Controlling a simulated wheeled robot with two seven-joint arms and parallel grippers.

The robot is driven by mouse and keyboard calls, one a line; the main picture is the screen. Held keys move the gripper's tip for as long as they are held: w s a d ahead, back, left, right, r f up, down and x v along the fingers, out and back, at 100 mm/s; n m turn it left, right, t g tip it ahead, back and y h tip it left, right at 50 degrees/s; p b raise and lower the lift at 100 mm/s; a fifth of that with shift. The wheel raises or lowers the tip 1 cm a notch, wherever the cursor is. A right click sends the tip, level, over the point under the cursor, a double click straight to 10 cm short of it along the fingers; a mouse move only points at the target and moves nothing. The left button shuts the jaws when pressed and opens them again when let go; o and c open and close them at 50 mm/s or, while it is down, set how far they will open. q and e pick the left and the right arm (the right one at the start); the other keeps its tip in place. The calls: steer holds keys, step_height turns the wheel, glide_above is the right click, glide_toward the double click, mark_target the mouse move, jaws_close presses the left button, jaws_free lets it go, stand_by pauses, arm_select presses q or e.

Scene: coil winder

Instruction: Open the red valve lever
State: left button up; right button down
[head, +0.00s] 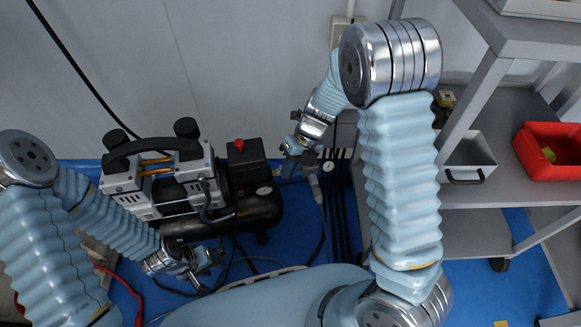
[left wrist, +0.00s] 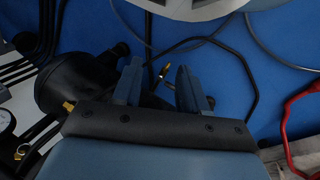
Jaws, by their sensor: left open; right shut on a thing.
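I cannot make out the red valve lever in either view. My right gripper (head: 291,150) is at the wall-side pipe fitting (head: 314,186), right of the compressor. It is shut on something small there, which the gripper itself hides. My left gripper (head: 207,270) is low, in front of the compressor and above the blue floor. In the left wrist view its two fingers (left wrist: 157,85) are apart, with nothing held between them. A thin cable with a brass-coloured tip (left wrist: 163,72) shows beyond the fingers.
The compressor (head: 262,207) with a red knob (head: 239,145) stands between my arms. Black hoses (head: 337,215) run down beside the fitting. A grey shelf cart (head: 475,222) with a red bin (head: 548,150) is at the right. Cables lie on the blue floor (head: 505,285).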

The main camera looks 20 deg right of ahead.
steer(key=w+n+g+p, duration=0.1)
steer(key=n+p, duration=0.1)
steer(key=n, duration=0.1)
steer(key=w+d+n+g+h+p, duration=0.1)
steer(key=n+p, duration=0.2)
steer(key=d+n+g+h+p, duration=0.1)
steer(key=n+p, duration=0.2)
steer(key=n, duration=0.1)
steer(key=shift+w, duration=0.4)
steer(key=shift+w+n+g+h, duration=0.35)
steer(key=shift+n+h, duration=0.25)
steer(key=shift+n, duration=0.6)
steer(key=shift+w+n+h, duration=0.25)
steer(key=shift+n, duration=0.4)
steer(key=shift+w+n+h, duration=0.2)
steer(key=shift+n+h, duration=0.05)
steer(key=shift+n, duration=0.4)
steer(key=c, duration=1.1)
jaws_free()
steer(key=shift+c, duration=0.2)
